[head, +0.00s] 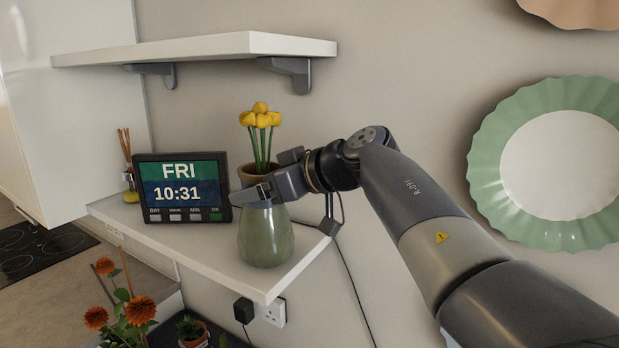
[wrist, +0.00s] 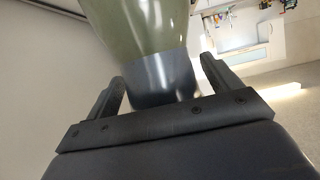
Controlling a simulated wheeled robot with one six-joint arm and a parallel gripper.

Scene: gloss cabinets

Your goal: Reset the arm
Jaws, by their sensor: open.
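My arm (head: 430,215) reaches in from the lower right, bent at the elbow, towards the lower shelf. My gripper (head: 264,191) is at the top of a green glazed vase (head: 265,238), covering part of its rim. The vase stands upright near the front corner of the white lower shelf. In the wrist view my gripper (wrist: 165,78) has its two fingers spread apart, with the vase (wrist: 140,30) just beyond and partly between them. A dark grey part of the vase shows there. I cannot tell whether the fingers touch it.
A digital clock (head: 181,187), a reed diffuser (head: 130,185) and a potted yellow flower (head: 260,125) share the lower shelf (head: 200,246). An empty upper shelf (head: 200,48) hangs above. Orange flowers (head: 140,309) stand below.

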